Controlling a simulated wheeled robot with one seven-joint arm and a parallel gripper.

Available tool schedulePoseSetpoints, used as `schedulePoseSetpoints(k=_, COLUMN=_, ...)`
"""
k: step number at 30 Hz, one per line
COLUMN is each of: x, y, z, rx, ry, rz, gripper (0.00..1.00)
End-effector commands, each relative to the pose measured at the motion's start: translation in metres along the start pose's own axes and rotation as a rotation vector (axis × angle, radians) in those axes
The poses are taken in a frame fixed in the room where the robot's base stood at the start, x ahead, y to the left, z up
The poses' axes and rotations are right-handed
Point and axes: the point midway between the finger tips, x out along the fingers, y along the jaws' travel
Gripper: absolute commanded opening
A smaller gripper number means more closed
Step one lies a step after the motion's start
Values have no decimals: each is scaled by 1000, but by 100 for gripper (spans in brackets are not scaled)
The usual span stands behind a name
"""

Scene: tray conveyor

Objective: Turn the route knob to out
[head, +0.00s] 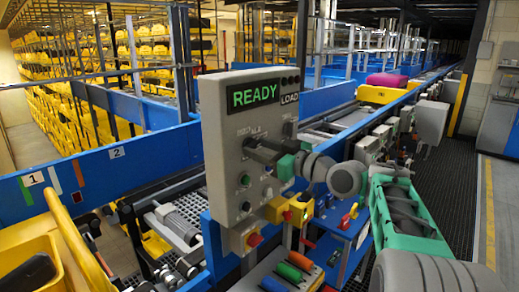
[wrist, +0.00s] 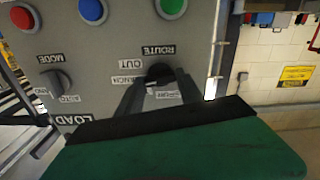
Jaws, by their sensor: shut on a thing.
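The grey control panel (head: 222,135) stands upright in the middle of the head view, with a green READY display. My gripper (head: 262,150) reaches it from the right and covers part of its face. In the wrist view the panel appears upside down. The dark route knob (wrist: 159,72) sits under the ROUTE label, between the two fingertips of my gripper (wrist: 160,82), which is shut on it. The OUT label (wrist: 130,64) is beside the knob, with other labels partly covered by the fingers. I cannot tell which label the knob points to.
The mode knob (wrist: 55,82) and red (wrist: 22,17), blue (wrist: 93,11) and green (wrist: 172,7) buttons are on the same panel. A conveyor with a yellow tray (head: 380,94) holding a pink item runs behind. A clear floor aisle (head: 500,200) lies at the right.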

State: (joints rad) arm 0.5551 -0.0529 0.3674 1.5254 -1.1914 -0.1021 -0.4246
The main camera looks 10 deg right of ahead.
Motion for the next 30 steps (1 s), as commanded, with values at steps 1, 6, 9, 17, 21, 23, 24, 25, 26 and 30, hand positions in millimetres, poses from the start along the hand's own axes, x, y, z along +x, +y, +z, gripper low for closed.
schedulePoseSetpoints(k=1, x=0, y=-2, z=0, rx=2, ry=0, rz=-7, gripper=3)
schedulePoseSetpoints(k=6, x=0, y=-1, z=1, rx=24, ry=0, rz=-7, gripper=3)
schedulePoseSetpoints(k=9, x=0, y=-1, z=1, rx=57, ry=0, rz=-8, gripper=3)
schedulePoseSetpoints(k=17, x=-1, y=-1, z=1, rx=219, ry=-1, rz=-8, gripper=3)
schedulePoseSetpoints(k=21, x=-1, y=-1, z=0, rx=334, ry=-2, rz=-8, gripper=3)
schedulePoseSetpoints(k=23, x=-1, y=-1, z=0, rx=383, ry=-2, rz=-7, gripper=3)
schedulePoseSetpoints(k=24, x=-1, y=-1, z=0, rx=416, ry=-2, rz=-7, gripper=3)
schedulePoseSetpoints(k=25, x=-1, y=-1, z=0, rx=440, ry=-2, rz=-7, gripper=3)
schedulePoseSetpoints(k=26, x=-1, y=-1, z=0, rx=463, ry=-2, rz=-7, gripper=3)
schedulePoseSetpoints(k=30, x=-1, y=-1, z=0, rx=560, ry=-3, rz=-7, gripper=3)
